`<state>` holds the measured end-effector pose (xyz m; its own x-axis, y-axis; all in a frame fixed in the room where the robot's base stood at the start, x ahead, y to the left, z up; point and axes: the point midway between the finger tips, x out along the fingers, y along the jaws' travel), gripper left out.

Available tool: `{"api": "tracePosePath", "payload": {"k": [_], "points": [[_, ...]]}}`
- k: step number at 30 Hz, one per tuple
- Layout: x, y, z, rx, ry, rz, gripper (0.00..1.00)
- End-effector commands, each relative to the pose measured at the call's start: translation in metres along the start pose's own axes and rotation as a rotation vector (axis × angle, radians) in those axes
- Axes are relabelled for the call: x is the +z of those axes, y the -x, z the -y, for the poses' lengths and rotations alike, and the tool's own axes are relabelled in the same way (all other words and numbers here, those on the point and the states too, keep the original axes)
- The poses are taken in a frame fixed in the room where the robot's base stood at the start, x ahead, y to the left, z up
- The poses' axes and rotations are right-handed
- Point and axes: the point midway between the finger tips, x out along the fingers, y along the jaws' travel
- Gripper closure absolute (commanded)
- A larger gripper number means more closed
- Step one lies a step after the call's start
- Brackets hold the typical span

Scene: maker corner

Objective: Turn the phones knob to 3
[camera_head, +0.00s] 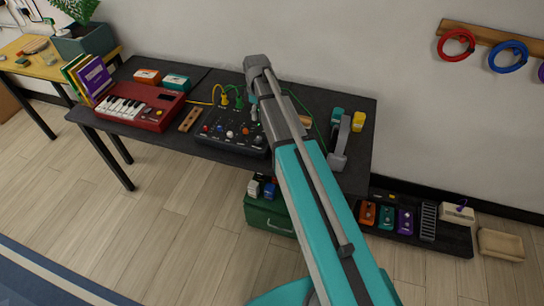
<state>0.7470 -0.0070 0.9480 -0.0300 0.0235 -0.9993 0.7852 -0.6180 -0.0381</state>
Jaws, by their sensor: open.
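A dark mixer (218,142) with several small coloured knobs stands on the black table, with cables running into its back. The phones knob cannot be picked out; labels and dial marks are too small to read. My gripper (254,118) points down over the right part of the mixer, close to its knobs. Its fingers are small in view and open, and nothing shows between them. My arm hides the mixer's right end, and I cannot tell whether the fingers touch a knob.
A red keyboard (141,106) and a wooden piece (189,119) lie left of the mixer on the black table (158,134). Yellow and green cables (222,96) lie behind it. A grey headphone-like item (340,140) stands at right. Pedals (386,216) sit on a low board.

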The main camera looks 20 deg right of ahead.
Motion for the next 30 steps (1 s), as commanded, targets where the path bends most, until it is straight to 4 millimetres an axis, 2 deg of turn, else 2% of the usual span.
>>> {"api": "tracePosePath", "payload": {"k": [2,30], "points": [[0.0,0.01,0.0,0.0,0.0,0.0,0.29],[0.076,-0.024,0.103,0.022,-0.534,-0.005,0.29]]}}
